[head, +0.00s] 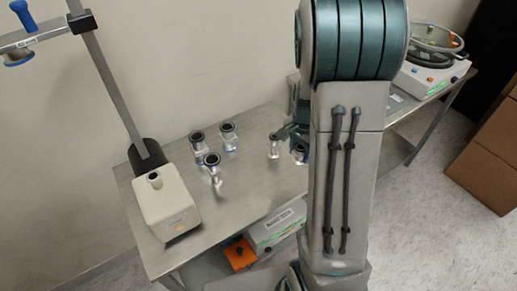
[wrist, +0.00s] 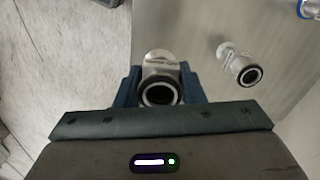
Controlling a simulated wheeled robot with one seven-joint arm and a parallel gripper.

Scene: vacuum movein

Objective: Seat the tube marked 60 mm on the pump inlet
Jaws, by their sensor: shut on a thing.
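My gripper (wrist: 160,88) is shut on a silver metal elbow tube (wrist: 160,70) with a dark ring at its open end. The tube bears small print that shows upside down, too small to read surely. In the head view my gripper (head: 291,132) is low over the table, largely hidden by my arm. The beige box at the table's left, apparently the pump (head: 172,212), has a round port on top, apparently its inlet (head: 154,181). The port is well left of my gripper.
Several similar tubes stand on the metal table (head: 255,185); one (head: 212,160) is near the pump and another (wrist: 240,66) is right of the held tube in the wrist view. A slanted stand pole (head: 110,80) rises behind the pump. The table's front middle is clear.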

